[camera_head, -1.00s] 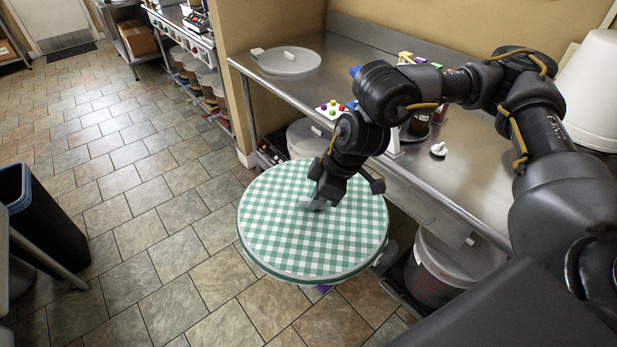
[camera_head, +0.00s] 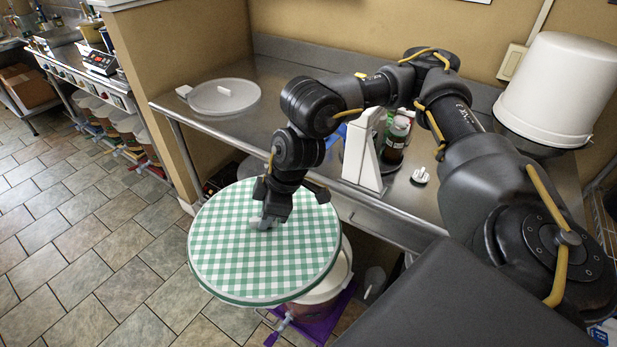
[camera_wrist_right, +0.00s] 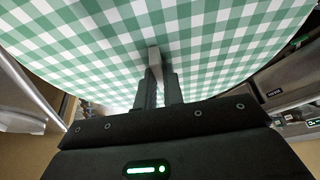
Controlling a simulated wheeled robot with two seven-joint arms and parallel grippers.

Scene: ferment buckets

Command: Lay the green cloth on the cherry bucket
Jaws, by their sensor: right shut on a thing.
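The green cloth (camera_head: 225,255), a round green-and-white checked piece, is spread flat and stiff below my right gripper (camera_head: 264,222). The gripper points down and is shut on a small grey grip at the cloth's middle. In the right wrist view the cloth (camera_wrist_right: 215,45) fills the upper part, with the gripper (camera_wrist_right: 158,75) at it. A bucket with a pale rim and reddish contents (camera_head: 316,308), likely the cherry bucket, stands below the cloth's right side. The cloth hides most of its top; I cannot tell whether they touch. My left gripper is not in view.
The steel counter (camera_head: 265,88) runs behind, with a clear round lid (camera_head: 225,97), a white stand (camera_head: 362,150), a dark bottle (camera_head: 396,140) and an upturned white bucket (camera_head: 560,85). A purple mat (camera_head: 325,325) lies under the reddish bucket. Tiled floor is open at left.

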